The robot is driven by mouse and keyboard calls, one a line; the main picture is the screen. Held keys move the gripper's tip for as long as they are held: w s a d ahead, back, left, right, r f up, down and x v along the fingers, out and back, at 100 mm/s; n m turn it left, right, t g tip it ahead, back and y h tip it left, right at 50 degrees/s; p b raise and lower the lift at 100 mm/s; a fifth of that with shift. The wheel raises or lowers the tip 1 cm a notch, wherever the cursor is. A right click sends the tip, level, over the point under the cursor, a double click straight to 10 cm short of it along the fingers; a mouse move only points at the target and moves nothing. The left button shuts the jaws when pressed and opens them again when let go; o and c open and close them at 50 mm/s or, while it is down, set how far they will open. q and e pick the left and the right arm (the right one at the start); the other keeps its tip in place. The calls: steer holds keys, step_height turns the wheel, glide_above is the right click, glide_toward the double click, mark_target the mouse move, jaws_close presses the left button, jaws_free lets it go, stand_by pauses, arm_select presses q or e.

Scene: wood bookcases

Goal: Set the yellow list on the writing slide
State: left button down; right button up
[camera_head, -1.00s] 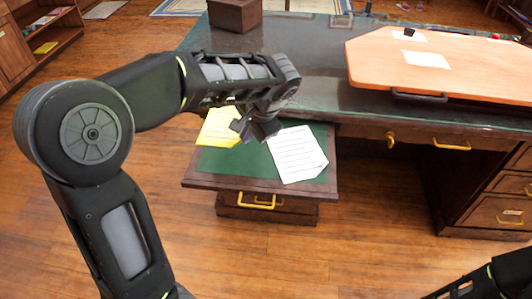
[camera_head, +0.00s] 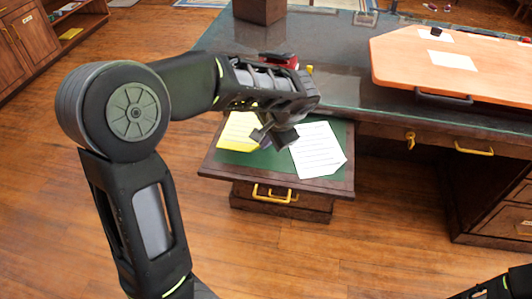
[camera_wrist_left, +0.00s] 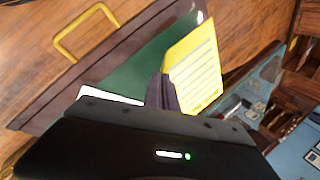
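The yellow list (camera_head: 238,131) is a sheet with printed lines, over the left part of the writing slide's green top (camera_head: 268,164). My left gripper (camera_head: 274,138) is above the slide, at the list's edge. In the left wrist view the fingers (camera_wrist_left: 163,92) look closed together on the edge of the yellow list (camera_wrist_left: 196,68), which slants out to the right past the slide's wooden rim. Whether the sheet touches the slide cannot be told. A white lined paper (camera_head: 318,150) lies on the slide to the right. My right gripper is out of view; only part of its arm shows at lower right.
The slide juts out from the dark desk (camera_head: 340,92), above a drawer with a yellow handle (camera_head: 274,194). A light wooden board (camera_head: 450,62) with papers lies on the desk at right. A red and black object (camera_head: 280,58) stands behind my left forearm. The floor in front is clear.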

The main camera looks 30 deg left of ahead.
arm_select(q)
steer(key=shift+f+b, duration=0.35)
steer(key=shift+f, duration=2.15)
steer(key=shift+f, duration=0.15)
steer(key=c, duration=1.7)
jaws_free()
steer(key=shift+r, duration=0.25)
steer(key=p+v, duration=0.1)
steer(key=v, duration=1.1)
steer(key=shift+f, duration=0.1)
